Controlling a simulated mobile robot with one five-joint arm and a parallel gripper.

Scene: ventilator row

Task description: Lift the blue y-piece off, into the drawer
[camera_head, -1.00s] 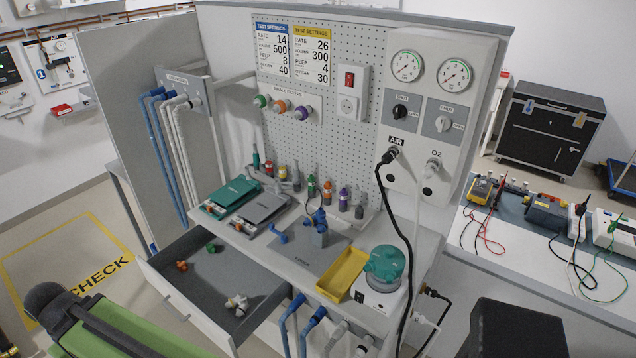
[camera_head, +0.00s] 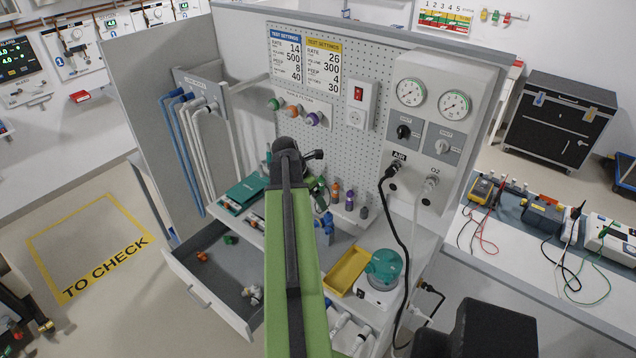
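The blue y-piece (camera_head: 328,222) stands on the bench, just right of my raised green arm link, and appears to sit upright on a small post. The link hides part of the bench left of it. The drawer (camera_head: 205,297) is pulled open at the lower left. It holds a small orange piece (camera_head: 202,257), a green piece (camera_head: 231,240) and a whitish piece (camera_head: 252,291), with bare grey floor between them. My gripper cannot be made out; my arm hides whatever lies behind its dark upper joint.
A yellow tray (camera_head: 347,271) and a teal-topped humidifier (camera_head: 383,267) stand right of the y-piece. A black hose (camera_head: 407,240) hangs from the AIR outlet. A teal device (camera_head: 243,191) lies at the bench's left.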

